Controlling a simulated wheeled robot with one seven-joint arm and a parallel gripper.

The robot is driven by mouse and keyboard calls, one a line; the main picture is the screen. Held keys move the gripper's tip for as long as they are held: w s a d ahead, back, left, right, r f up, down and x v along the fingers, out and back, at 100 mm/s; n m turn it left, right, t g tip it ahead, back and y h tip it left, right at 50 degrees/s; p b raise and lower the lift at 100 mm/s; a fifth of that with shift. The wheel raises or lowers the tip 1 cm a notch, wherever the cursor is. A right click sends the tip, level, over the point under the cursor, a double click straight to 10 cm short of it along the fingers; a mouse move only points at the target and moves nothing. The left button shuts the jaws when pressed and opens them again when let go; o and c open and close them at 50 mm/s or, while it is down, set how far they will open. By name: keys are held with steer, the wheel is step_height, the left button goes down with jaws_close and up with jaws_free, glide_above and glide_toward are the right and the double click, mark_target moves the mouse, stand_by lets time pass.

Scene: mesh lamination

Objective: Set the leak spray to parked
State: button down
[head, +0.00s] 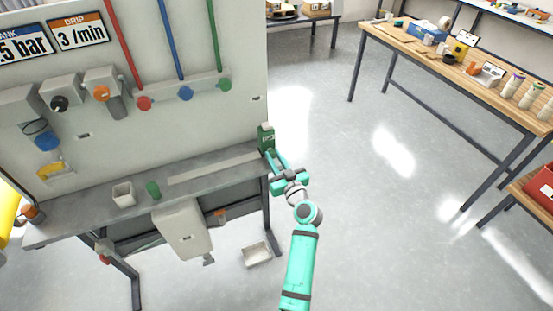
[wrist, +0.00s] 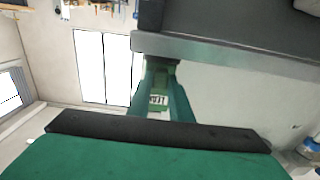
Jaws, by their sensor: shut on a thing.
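The leak spray (head: 266,139) is a green bottle with a pale label. It stands about upright at the right end of the grey bench shelf (head: 215,174), by the panel's right edge. My gripper (head: 271,156) reaches it from the front right and is shut on it. In the wrist view the leak spray (wrist: 158,97) sits between the two green fingers of my gripper (wrist: 163,100), with its label turned over. Whether its base touches the shelf, I cannot tell.
A white cup (head: 123,194) and a green cylinder (head: 153,189) stand on the shelf's left half. Red, blue and green pipes with knobs run down the panel (head: 190,130). A white tray (head: 257,254) lies on the floor. A wooden workbench (head: 440,60) is at right; open floor lies between.

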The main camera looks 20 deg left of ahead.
steer(key=shift+w+d+f, duration=0.15)
steer(key=shift+w+d, duration=0.05)
steer(key=shift+d, duration=0.2)
steer(key=c, duration=1.6)
jaws_free()
steer(key=shift+w, duration=0.1)
steer(key=shift+a, duration=0.15)
steer(key=shift+s, duration=0.25)
steer(key=v, duration=1)
steer(key=shift+s+d, duration=0.2)
steer(key=shift+d, duration=0.05)
